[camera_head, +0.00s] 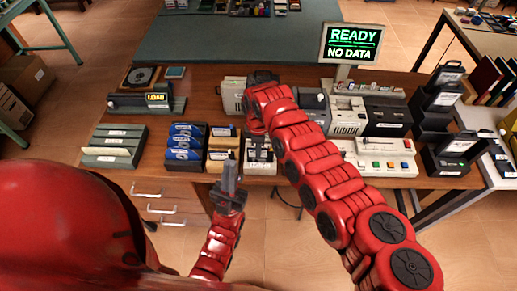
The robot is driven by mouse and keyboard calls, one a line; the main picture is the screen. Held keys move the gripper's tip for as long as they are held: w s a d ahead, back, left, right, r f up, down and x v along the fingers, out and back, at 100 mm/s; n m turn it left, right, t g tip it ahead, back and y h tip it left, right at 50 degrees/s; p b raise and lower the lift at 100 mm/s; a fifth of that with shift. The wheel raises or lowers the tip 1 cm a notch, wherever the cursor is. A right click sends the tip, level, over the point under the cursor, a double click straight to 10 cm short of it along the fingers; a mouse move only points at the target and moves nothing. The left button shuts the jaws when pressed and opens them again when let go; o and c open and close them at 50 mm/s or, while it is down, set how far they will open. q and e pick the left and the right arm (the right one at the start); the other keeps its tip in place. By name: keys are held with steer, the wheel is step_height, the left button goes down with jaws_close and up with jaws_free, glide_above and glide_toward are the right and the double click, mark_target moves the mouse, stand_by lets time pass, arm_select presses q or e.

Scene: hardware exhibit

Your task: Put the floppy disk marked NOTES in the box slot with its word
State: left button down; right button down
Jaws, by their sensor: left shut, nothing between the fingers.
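The word NOTES cannot be read anywhere, so I cannot tell which disk or slot bears it. Candidate holders on the wooden desk (205,80) are a grey-green slotted rack (113,146), a group of blue disks (184,141), a tan-and-black holder (222,147) and a grey holder (260,158). My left gripper (230,176) is shut and empty, pointing up in front of the tan holder, near the desk's front edge. My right gripper (262,78) is over the desk by a beige device; its fingers are mostly hidden by its own arm.
A READY / NO DATA screen (352,44) stands at the back. A LOAD device (140,102) is at the left. A beige button panel (385,158) and black boxes (447,152) crowd the right. My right arm covers the middle of the desk.

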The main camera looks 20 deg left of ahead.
steer(key=shift+f+b, duration=0.85)
steer(key=shift+f, duration=0.25)
steer(key=c, duration=1)
jaws_free()
steer(key=shift+r+p, duration=2.45)
steer(key=shift+r, duration=1.65)
steer(key=shift+s, duration=0.1)
steer(key=shift+f, duration=0.1)
